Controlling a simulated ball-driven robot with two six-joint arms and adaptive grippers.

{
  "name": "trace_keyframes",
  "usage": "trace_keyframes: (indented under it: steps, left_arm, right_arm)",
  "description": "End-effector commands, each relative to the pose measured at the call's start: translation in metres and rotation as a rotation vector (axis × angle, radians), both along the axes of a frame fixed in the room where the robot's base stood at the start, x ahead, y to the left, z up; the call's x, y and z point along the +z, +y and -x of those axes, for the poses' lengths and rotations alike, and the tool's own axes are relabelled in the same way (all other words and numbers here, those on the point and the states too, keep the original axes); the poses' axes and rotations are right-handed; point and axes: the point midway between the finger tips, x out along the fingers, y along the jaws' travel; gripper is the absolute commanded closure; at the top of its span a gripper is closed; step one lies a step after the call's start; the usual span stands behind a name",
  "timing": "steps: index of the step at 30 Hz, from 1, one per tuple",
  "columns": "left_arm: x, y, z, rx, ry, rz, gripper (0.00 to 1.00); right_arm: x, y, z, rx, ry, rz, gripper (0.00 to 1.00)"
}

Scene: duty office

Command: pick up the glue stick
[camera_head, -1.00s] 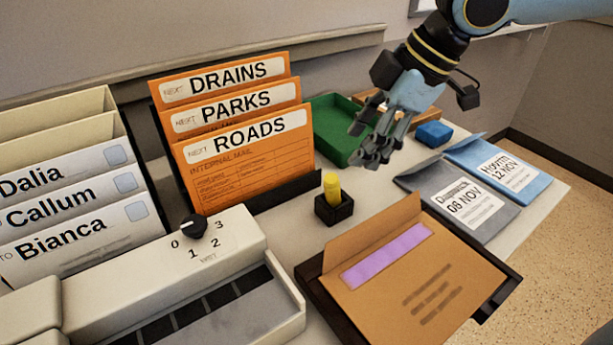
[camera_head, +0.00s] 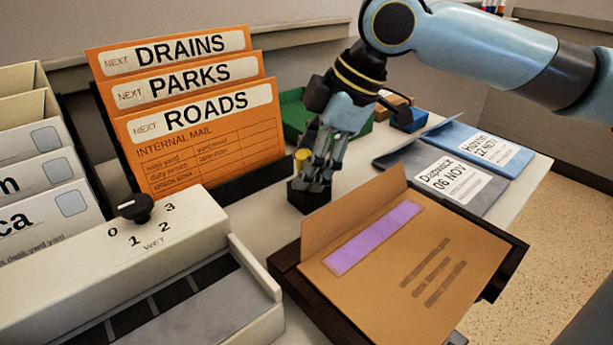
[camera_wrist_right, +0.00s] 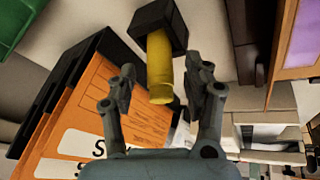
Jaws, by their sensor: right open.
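The yellow glue stick (camera_wrist_right: 159,72) stands in a small black holder (camera_wrist_right: 156,25) in the right wrist view. My right gripper (camera_wrist_right: 165,88) is open, with one finger on each side of the glue stick and gaps showing between. In the head view my right gripper (camera_head: 316,170) is at the black holder (camera_head: 304,195) and hides most of the glue stick. Only a bit of its yellow top (camera_head: 302,154) shows there. My left gripper is not in view.
Orange envelopes (camera_head: 200,140) stand in a rack just left of the holder. A brown envelope (camera_head: 410,265) lies in a dark tray at the front right. A green tray (camera_head: 297,112) is behind my gripper. A machine with a dial (camera_head: 135,207) is at the front left.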

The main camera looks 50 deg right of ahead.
Motion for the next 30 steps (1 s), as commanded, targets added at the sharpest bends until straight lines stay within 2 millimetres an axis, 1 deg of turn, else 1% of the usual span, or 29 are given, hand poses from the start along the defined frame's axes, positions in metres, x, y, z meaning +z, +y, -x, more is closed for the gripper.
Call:
trace_keyframes:
  steps: [1, 3, 10, 21, 22, 28, 30]
  left_arm:
    - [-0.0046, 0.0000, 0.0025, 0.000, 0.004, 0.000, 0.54]
    - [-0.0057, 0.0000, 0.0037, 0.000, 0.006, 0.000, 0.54]
    - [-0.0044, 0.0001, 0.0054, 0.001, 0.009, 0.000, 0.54]
    - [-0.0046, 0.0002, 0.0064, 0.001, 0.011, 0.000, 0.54]
    - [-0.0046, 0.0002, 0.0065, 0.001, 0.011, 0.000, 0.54]
    - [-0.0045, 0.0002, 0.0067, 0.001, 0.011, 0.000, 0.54]
    - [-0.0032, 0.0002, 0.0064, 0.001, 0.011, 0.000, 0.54]
  right_arm:
    - [-0.0057, 0.0019, -0.0020, 0.000, -0.001, -0.003, 0.49]
    - [-0.0075, 0.0025, -0.0029, 0.001, 0.000, -0.003, 0.49]
    - [-0.0064, 0.0022, -0.0031, 0.002, 0.000, 0.000, 0.49]
    - [-0.0066, 0.0022, -0.0030, 0.001, 0.001, 0.000, 0.98]
    - [-0.0066, 0.0022, -0.0030, 0.001, 0.001, 0.000, 1.00]
    - [-0.0064, 0.0021, -0.0030, 0.001, 0.001, 0.000, 1.00]
    - [-0.0033, 0.0021, -0.0031, 0.002, -0.001, 0.000, 1.00]
